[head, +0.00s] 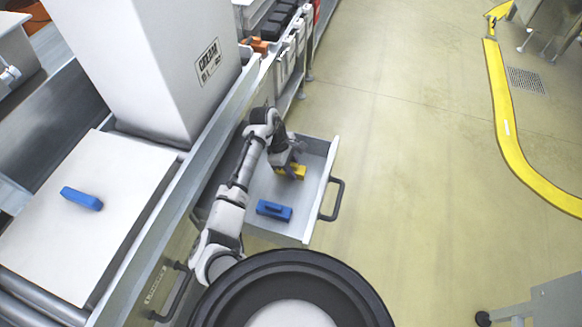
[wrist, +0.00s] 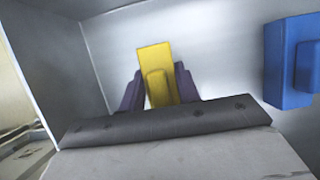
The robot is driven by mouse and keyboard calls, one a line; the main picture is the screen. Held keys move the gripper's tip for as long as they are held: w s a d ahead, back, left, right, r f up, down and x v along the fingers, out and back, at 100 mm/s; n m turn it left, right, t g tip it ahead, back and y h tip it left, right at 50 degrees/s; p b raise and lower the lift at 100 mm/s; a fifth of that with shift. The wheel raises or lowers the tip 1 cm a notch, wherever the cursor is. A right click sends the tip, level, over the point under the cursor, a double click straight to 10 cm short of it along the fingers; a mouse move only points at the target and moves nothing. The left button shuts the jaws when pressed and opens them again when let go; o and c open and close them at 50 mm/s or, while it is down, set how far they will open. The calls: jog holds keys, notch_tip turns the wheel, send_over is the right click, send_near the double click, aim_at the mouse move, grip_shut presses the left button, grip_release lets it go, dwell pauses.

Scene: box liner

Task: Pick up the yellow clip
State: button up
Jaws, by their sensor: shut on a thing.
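The yellow clip (head: 291,171) is in the open drawer (head: 315,222), toward its far end in the head view. In the wrist view the yellow clip (wrist: 153,60) stands between the two dark fingers of my gripper (wrist: 158,88). My gripper (head: 288,166) is down inside the drawer, shut on the clip. The clip's lower part is hidden behind the gripper body in the wrist view. I cannot tell whether the clip touches the drawer floor.
A blue clip (head: 274,210) lies in the same drawer, and it shows at the right of the wrist view (wrist: 288,62). Another blue clip (head: 82,198) lies on a white box top at left. A tall white box (head: 150,60) stands behind it. The drawer has a dark handle (head: 333,199).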

jog(key=shift+r, duration=0.1)
notch_tip(320, 180, up, 19)
jog(key=p, duration=0.2)
notch_tip(320, 180, up, 15)
jog(key=p, duration=1.1)
send_over(293, 164)
notch_tip(293, 164, up, 14)
dwell(1.3)
notch_tip(293, 164, up, 14)
dwell(1.2)
